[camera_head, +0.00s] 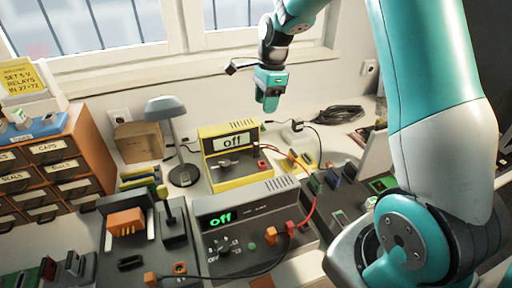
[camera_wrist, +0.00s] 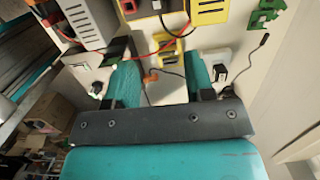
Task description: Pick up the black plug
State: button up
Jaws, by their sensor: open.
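A small black plug (camera_head: 297,126) with a dark cord shows at the back of the bench, right of the yellow power unit (camera_head: 228,150). In the wrist view a black plug (camera_wrist: 220,73) sits against a white plate, just right of the right finger. Another dark plug-like piece (camera_wrist: 97,88) shows left of the left finger. I cannot tell which of these matches the head view. My gripper (camera_head: 268,103) is raised above the back of the bench, apart from the plug. In the wrist view its teal fingers (camera_wrist: 160,68) are spread, with nothing held between them.
A grey unit (camera_head: 245,220) with a green "off" display stands in front, joined by red and black leads. A lamp (camera_head: 170,115) and cardboard box (camera_head: 138,142) stand left. A coiled black cable (camera_head: 340,114) lies at the back right. Other devices crowd the bench.

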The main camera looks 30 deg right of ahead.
jog(key=p, duration=0.1)
send_near(256, 143)
notch_tip(256, 143, down, 5)
jog(key=shift+s+d, duration=0.1)
jog(key=shift+d, duration=0.05)
jog(key=shift+a+f+p, duration=0.25)
jog(key=shift+f, duration=0.6)
jog(key=shift+a+f+p, duration=0.25)
jog(key=shift+a+f, duration=0.05)
jog(key=shift+f, duration=0.6)
jog(key=shift+a+f+p, duration=0.25)
jog(key=shift+f, duration=0.6)
grip_shut()
